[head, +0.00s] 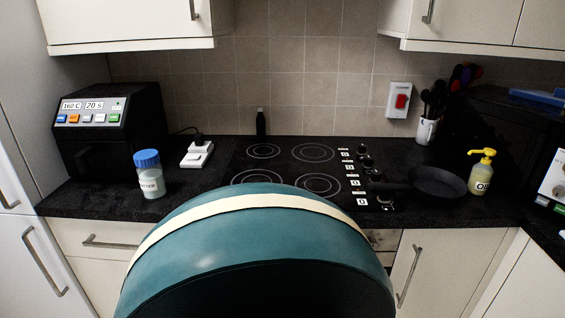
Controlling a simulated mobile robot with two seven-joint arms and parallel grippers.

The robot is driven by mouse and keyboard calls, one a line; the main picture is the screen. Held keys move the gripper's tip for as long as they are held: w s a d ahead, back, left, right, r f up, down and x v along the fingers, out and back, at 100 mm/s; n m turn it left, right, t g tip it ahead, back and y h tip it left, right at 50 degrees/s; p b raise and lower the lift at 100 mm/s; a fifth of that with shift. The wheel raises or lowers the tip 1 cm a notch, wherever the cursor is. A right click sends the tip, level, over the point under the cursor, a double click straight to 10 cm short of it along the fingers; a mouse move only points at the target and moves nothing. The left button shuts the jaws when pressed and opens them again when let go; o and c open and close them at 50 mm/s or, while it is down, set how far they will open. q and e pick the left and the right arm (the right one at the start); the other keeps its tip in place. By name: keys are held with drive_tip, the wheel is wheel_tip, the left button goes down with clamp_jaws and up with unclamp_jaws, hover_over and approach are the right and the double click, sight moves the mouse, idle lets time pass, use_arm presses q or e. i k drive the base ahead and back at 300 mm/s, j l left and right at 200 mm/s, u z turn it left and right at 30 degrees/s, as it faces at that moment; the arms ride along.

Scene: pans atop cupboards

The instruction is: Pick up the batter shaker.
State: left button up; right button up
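The batter shaker (150,176) is a clear bottle with pale contents, a blue lid and a label that seems to read "BATTER". It stands upright on the black worktop (110,203), to the left of the hob and in front of a black machine. Nothing touches it. Neither of my grippers shows in the head view.
A black machine (100,130) with a display stands behind the shaker, and a white socket block (197,155) to its right. A yellow-topped oil bottle (481,173) stands further right. Cupboards hang above.

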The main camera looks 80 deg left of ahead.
sight(152, 181)
drive_tip(key=u, duration=3.5)
drive_tip(key=i+j, duration=0.5)
drive_tip(key=u, duration=0.05)
